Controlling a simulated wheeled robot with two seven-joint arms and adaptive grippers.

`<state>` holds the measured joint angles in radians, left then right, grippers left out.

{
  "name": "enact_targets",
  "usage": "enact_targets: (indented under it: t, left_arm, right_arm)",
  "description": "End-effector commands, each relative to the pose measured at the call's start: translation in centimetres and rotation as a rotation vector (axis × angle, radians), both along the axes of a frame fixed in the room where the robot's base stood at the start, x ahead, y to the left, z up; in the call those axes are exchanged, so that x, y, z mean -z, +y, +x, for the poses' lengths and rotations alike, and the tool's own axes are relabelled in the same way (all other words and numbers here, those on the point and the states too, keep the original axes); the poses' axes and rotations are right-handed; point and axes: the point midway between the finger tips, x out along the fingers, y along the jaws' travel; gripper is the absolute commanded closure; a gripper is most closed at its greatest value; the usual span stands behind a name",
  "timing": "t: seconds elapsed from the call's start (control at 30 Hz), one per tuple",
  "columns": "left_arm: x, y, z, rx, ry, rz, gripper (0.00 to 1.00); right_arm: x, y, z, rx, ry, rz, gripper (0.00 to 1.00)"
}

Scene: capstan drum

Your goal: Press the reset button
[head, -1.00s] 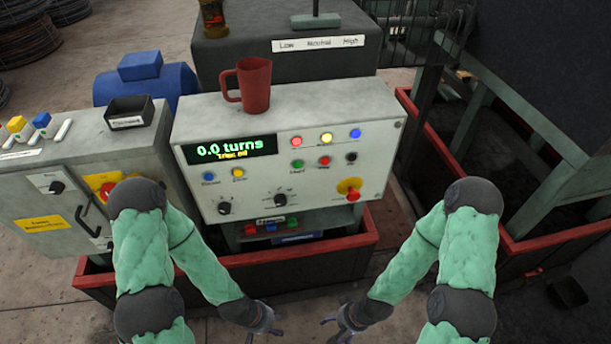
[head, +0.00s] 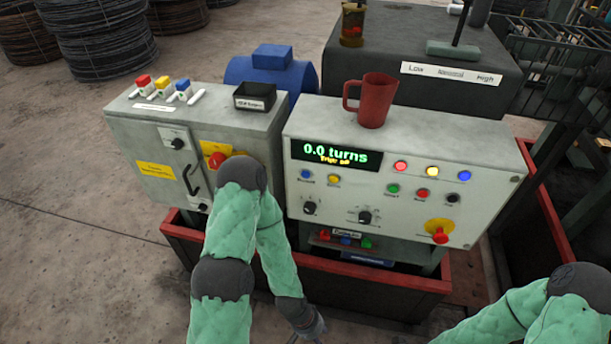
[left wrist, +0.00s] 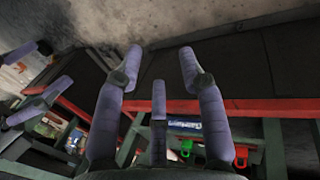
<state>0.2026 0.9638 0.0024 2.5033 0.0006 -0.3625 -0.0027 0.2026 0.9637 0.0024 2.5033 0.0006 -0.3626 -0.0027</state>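The grey control panel (head: 405,180) faces me in the head view, its display reading 0.0 turns. It carries blue (head: 305,174) and yellow (head: 333,179) buttons under the display, and several coloured buttons and lights at right. The small labels are too blurred to tell which is reset. A red mushroom button (head: 440,236) sits on a yellow plate. My left gripper (head: 312,332) is low in front of the panel, touching no button; in the left wrist view (left wrist: 160,62) its fingers are spread and empty. Purple fingers, apparently my right gripper's (left wrist: 35,88), show apart there.
A red mug (head: 376,100) stands on the panel. A grey cabinet (head: 130,125) with switches and a black tray (head: 255,97) stands at left. A red-rimmed trough (head: 340,272) runs below the panel.

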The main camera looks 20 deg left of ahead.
Motion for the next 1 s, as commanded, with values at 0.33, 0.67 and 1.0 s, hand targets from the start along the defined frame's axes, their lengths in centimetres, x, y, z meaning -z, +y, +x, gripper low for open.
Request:
enact_targets:
  t: [0.33, 0.67, 1.0]
  left_arm:
    - [0.00, 0.00, 0.00, 0.000, 0.000, 0.000, 0.97]
    - [0.00, 0.00, 0.00, 0.000, 0.000, 0.000, 1.00]
    - [0.00, 0.00, 0.00, 0.000, 0.000, 0.000, 1.00]
  right_arm:
    - [0.00, 0.00, 0.00, 0.000, 0.000, 0.000, 0.26]
    - [0.00, 0.00, 0.00, 0.000, 0.000, 0.000, 0.26]
    - [0.00, 0.00, 0.00, 0.000, 0.000, 0.000, 0.26]
